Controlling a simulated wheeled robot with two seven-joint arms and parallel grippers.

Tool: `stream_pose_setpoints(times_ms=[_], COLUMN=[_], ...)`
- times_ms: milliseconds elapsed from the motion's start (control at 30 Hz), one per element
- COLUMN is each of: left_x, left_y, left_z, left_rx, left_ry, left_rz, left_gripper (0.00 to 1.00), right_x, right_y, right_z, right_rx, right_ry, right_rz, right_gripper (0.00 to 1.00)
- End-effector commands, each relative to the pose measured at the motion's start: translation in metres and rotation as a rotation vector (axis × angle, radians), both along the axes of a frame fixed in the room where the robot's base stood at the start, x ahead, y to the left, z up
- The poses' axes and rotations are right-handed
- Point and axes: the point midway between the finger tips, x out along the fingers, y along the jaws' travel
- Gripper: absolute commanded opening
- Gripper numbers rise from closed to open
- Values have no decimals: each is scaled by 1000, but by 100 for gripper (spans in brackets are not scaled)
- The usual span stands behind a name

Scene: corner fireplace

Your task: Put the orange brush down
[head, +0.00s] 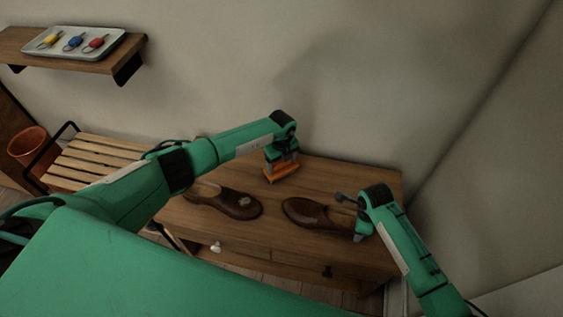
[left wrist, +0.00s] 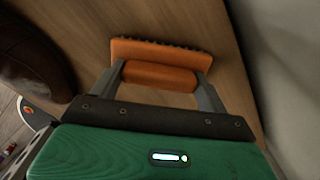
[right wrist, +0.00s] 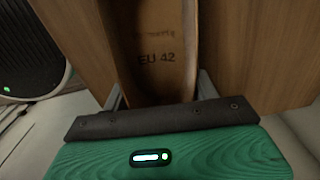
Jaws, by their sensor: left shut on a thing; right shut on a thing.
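The orange brush (head: 281,172) is at the back of the wooden cabinet top, under my left gripper (head: 282,160). In the left wrist view the orange brush (left wrist: 160,62) lies between the two fingers, with its dark bristle edge on the far side. My left gripper is shut on it. I cannot tell whether it touches the wood. My right gripper (head: 360,222) is shut on the right brown shoe (head: 310,212); the right wrist view shows the shoe's tan inside (right wrist: 158,60) marked EU 42 between the fingers. The left brown shoe (head: 225,201) stands apart on the cabinet.
The cabinet top (head: 345,184) has bare wood right of the brush and between the shoes. A slatted bench (head: 95,160) and an orange bucket (head: 28,144) stand left. A wall shelf (head: 60,62) bears a tray (head: 113,45) with colored-tagged keys.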

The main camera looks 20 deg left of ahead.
Motion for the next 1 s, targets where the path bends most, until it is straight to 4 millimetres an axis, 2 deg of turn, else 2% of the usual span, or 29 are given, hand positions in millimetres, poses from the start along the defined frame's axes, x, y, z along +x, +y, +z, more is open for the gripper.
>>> stream_pose_setpoints(times_ms=[67, 100, 167, 200, 433, 567, 667, 1000], left_x=[0, 0, 0, 0, 0, 1, 1, 1], left_y=[0, 0, 0, 0, 0, 0, 1, 0], left_z=[-3, -2, -2, -2, -2, 7, 21, 92], left_rx=[1, 1, 1, 1, 0, 0, -1, -1], left_ry=[1, 1, 1, 1, 0, -2, -3, -3], left_rz=[0, 0, 0, 0, 0, 0, -1, -1], left_gripper=[59, 85, 97, 99, 99, 99, 99, 99], right_x=[-1, -1, -1, -1, -1, -1, -1, -1], right_y=[-2, -2, -2, -2, -2, -2, -2, -2], right_z=[-2, -2, -2, -2, -2, -2, -2, -2], right_rx=[-4, -4, -4, -4, -4, -4, -4, -4], right_ry=[3, 3, 3, 3, 3, 3, 3, 3], right_rz=[-1, -1, -1, -1, -1, -1, -1, -1], right_gripper=[26, 26, 26, 26, 26, 26, 26, 26])
